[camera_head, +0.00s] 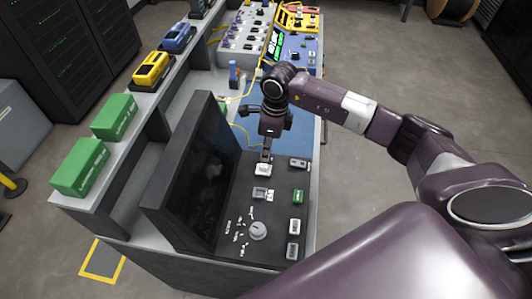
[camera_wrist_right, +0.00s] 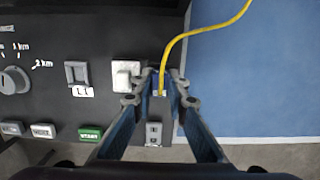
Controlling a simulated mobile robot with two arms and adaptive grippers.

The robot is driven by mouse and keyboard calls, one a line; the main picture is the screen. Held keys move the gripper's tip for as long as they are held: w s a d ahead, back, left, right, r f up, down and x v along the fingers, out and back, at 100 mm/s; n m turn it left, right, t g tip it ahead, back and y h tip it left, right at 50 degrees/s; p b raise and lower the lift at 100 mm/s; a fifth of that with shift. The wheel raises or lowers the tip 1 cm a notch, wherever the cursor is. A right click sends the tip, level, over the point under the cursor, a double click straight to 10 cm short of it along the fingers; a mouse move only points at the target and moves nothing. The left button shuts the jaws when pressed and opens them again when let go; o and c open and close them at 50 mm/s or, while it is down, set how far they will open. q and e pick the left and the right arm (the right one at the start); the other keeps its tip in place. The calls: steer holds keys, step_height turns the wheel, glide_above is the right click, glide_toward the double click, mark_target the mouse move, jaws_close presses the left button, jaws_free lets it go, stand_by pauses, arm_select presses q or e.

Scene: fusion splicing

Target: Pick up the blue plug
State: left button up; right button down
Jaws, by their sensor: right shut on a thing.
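My right gripper (camera_head: 267,148) points down over the right-hand edge of the black control panel (camera_head: 277,185). In the right wrist view its two fingertips (camera_wrist_right: 161,82) are shut on a small plug (camera_wrist_right: 160,92) at the end of a yellow cable (camera_wrist_right: 205,30). The plug is mostly hidden between the fingers, and its colour is hard to tell. I cannot tell whether it touches the panel. The cable runs from the plug up and right over the blue mat (camera_wrist_right: 260,75). My left gripper is not in view.
The panel carries white switches (camera_head: 263,170), a round knob (camera_head: 258,231) and a green START button (camera_wrist_right: 90,133). A dark monitor (camera_head: 193,165) stands to its left. Green boxes (camera_head: 80,166) and a yellow device (camera_head: 151,69) sit on the shelf. Floor is free at right.

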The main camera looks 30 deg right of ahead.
step_height(320, 180, up, 20)
steer(key=b, duration=0.4)
stand_by(0.3)
